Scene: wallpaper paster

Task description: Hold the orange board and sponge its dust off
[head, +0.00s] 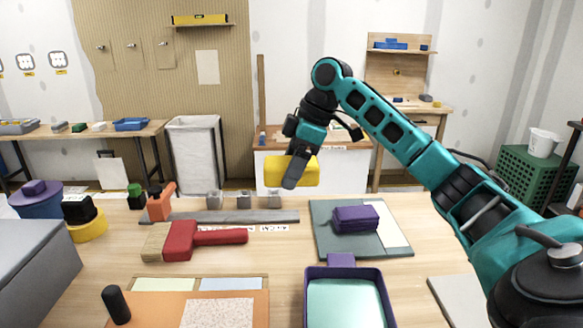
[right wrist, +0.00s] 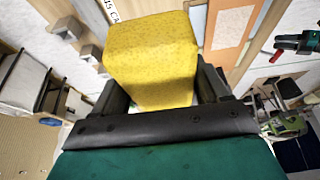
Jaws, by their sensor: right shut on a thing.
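The orange board (head: 153,309) lies on the near left of the table, partly cut off by the lower picture edge. A pale speckled dusty patch (head: 218,313) is on it, and a black upright knob (head: 116,305) stands at its left. The board also shows at the top of the right wrist view (right wrist: 232,26). My right gripper (head: 297,166) is shut on the yellow sponge (head: 309,173), held in the air above the table's far edge. The sponge fills the space between its fingers in the right wrist view (right wrist: 152,57).
A red brush (head: 205,236) lies behind the board, with a grey bar (head: 225,217) beyond it. A purple tray (head: 385,294) stands right of the board. A purple block (head: 355,219) rests on a green mat (head: 322,240). A grey box (head: 40,280) is at far left.

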